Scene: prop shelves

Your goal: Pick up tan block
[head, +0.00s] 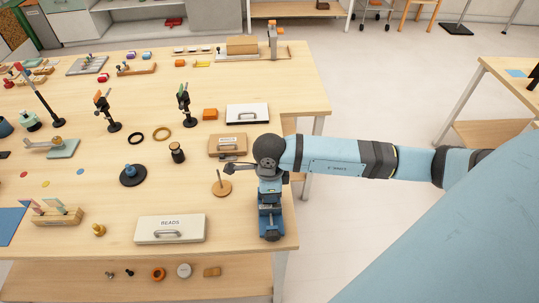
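A small tan block (212,271) lies on the lower shelf under the table's front edge, at the right end of a row of small items. A larger tan block-like piece (242,45) sits at the table's back right; I cannot tell which one the task names. My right gripper (271,234) points down at the table's front right corner, above and to the right of the small block and apart from it. Its fingers are seen from above and their opening is unclear. My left gripper is out of view.
A wooden disc with a peg (221,188) and a brown drawer box (228,144) are near my forearm. The lower shelf (60,280) also holds an orange ring (158,274) and a white round piece (184,270).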

